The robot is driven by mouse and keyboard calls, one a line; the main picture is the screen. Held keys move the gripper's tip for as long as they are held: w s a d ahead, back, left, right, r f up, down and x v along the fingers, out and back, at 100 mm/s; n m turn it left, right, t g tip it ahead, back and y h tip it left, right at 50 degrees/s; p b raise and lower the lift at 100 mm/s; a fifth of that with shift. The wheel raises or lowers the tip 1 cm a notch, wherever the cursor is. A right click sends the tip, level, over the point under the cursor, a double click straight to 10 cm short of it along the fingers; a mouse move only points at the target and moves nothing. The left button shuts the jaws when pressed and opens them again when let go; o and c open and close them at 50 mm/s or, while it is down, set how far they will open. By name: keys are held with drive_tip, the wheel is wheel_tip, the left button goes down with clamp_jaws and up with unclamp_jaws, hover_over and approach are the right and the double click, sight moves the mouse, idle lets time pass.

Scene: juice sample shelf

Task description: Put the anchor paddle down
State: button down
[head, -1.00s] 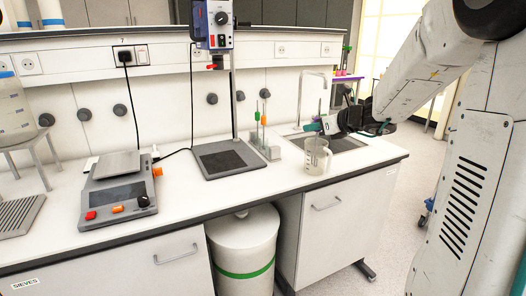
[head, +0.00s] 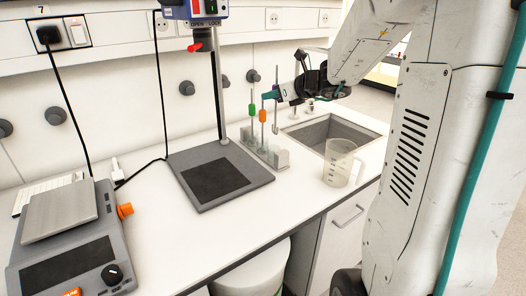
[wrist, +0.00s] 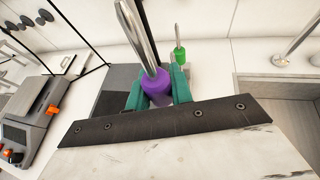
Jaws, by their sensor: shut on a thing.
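My gripper (head: 272,94), with teal fingertips, is shut on the anchor paddle (wrist: 157,88), which has a purple collar and a metal shaft. In the head view it is beside the paddle rack (head: 282,160), at about the height of the collars there. The rack holds a green-collared paddle (head: 252,110) and an orange-collared paddle (head: 262,116). In the wrist view the green collar (wrist: 180,56) shows just beyond the held paddle.
A mixer stand with a grey base plate (head: 238,163) is left of the rack. A clear beaker (head: 341,163) stands to the right, in front of the sink (head: 310,131). A balance (head: 62,262) is at the left. Bare worktop lies in front of the rack.

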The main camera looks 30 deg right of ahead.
wheel_tip(320, 180, down, 10)
drive_tip(key=shift+w, duration=0.4)
drive_tip(key=shift+f, duration=0.15)
drive_tip(key=c, duration=1.2)
unclamp_jaws()
drive_tip(key=shift+c, duration=0.2)
